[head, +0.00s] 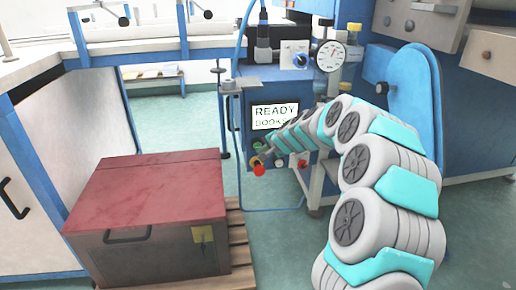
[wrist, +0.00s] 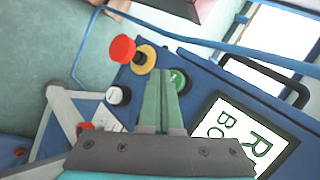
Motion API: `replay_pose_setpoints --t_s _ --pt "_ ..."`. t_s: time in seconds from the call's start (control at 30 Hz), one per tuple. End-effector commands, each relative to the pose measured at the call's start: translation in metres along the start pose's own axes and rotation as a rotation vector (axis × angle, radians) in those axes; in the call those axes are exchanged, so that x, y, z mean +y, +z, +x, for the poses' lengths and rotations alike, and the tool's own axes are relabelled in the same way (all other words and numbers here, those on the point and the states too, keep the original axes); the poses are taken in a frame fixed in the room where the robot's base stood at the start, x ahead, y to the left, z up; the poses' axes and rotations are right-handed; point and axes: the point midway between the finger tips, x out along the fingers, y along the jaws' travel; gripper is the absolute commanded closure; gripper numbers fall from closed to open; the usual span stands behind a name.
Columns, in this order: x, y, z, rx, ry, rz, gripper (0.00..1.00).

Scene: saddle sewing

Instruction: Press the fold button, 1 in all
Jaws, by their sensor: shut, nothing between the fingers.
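A blue control panel (head: 287,143) carries a lit screen (head: 274,116) reading "READY" with "BOOKS" below. The wrist view shows a round green button (wrist: 179,79), a red mushroom knob (wrist: 122,48) on a yellow base, and a white round button (wrist: 118,96). I cannot read which is the fold button. My gripper (wrist: 160,84) is shut and empty. Its tips point at the panel and overlap the green button's left edge in the wrist view. I cannot tell whether they touch it. In the head view the red knob (head: 259,170) also shows, and my arm hides part of the panel.
A red-topped chest (head: 150,195) on a wooden pallet (head: 240,245) stands at the left front. A round gauge (head: 330,56) is above the panel. A blue hose (head: 240,60) hangs at its left. Green floor is clear behind the chest.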

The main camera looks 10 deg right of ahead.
Motion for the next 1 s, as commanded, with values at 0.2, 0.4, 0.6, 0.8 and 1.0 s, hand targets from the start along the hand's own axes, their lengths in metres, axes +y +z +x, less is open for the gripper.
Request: replay_pose_setpoints --t_s 0.2,0.4,0.6,0.8,1.0 --pt "0.0 0.0 0.0 0.0 0.0 0.0 1.0" --pt "0.0 0.0 0.0 0.0 0.0 0.0 1.0" --pt "0.0001 0.0001 0.0 0.0 0.0 0.0 1.0" --pt "-0.0009 -0.0008 0.001 0.0 0.0 0.0 1.0" --pt "-0.0039 -0.0039 0.0054 0.0 0.001 0.0 1.0"
